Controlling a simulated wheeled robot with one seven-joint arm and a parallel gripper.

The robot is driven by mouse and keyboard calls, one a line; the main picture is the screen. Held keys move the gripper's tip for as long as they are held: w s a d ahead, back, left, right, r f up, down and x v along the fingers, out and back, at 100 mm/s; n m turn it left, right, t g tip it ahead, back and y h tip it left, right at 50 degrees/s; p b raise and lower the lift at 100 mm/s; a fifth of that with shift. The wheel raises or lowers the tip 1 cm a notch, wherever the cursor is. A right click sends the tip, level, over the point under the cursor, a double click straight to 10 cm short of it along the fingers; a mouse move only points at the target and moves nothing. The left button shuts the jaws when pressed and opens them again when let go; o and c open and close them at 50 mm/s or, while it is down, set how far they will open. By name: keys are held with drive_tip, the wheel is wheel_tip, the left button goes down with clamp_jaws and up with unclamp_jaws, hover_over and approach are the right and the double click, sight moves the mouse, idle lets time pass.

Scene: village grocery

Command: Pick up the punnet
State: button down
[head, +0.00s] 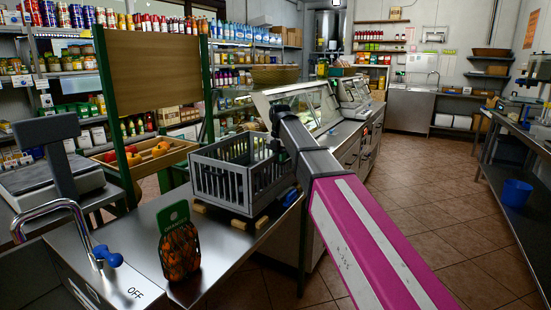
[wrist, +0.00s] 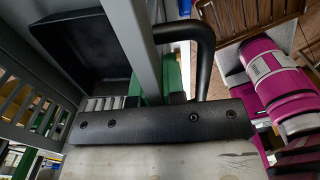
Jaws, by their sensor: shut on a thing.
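A grey slatted crate (head: 240,172) sits on wooden blocks on the steel counter. In the wrist view a black empty tray (wrist: 90,45), perhaps the punnet, lies inside the crate's far end. My gripper (head: 274,148) is at the crate's right side, low over its rim. In the wrist view the grey rim (wrist: 146,45) runs in under the dark palm of my gripper, which appears shut on the rim. The fingertips are hidden.
A netted pack of orange fruit with a green label (head: 179,250) stands at the counter's front. A tap (head: 60,210) and scale (head: 55,170) are at left. A wooden board (head: 150,75) rises behind. The tiled floor at right is clear.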

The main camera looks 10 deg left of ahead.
sight(280, 181)
drive_tip(key=shift+f, duration=2.05)
drive_tip(key=c, duration=1.2)
unclamp_jaws()
drive_tip(key=shift+f, duration=0.1)
